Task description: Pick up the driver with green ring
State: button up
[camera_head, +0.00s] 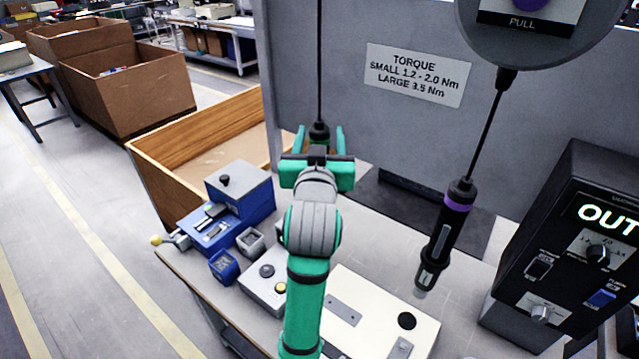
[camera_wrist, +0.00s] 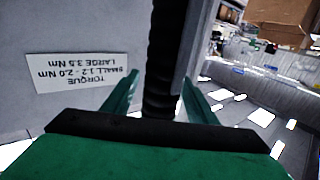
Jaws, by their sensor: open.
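A black driver (camera_head: 319,130) hangs upright on a dark cable in front of the grey panel. Only its top shows in the head view; my gripper and arm hide the rest, and I cannot make out its ring clearly. My gripper (camera_head: 320,142) is open, with one green finger on each side of this driver. In the wrist view, a black ribbed part (camera_wrist: 162,60) stands between the open fingers of my gripper (camera_wrist: 162,98), with a gap visible on its left. A second driver (camera_head: 447,232) with a purple ring hangs tilted at the right, apart from my gripper.
A black control box (camera_head: 560,240) showing "OUT" stands at the right. A white plate (camera_head: 385,318), small grey and blue fixtures (camera_head: 240,195) and a wooden bin (camera_head: 190,140) lie around my arm. A torque sign (camera_head: 415,75) is on the panel.

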grip_shut()
jog(key=shift+r, duration=0.1)
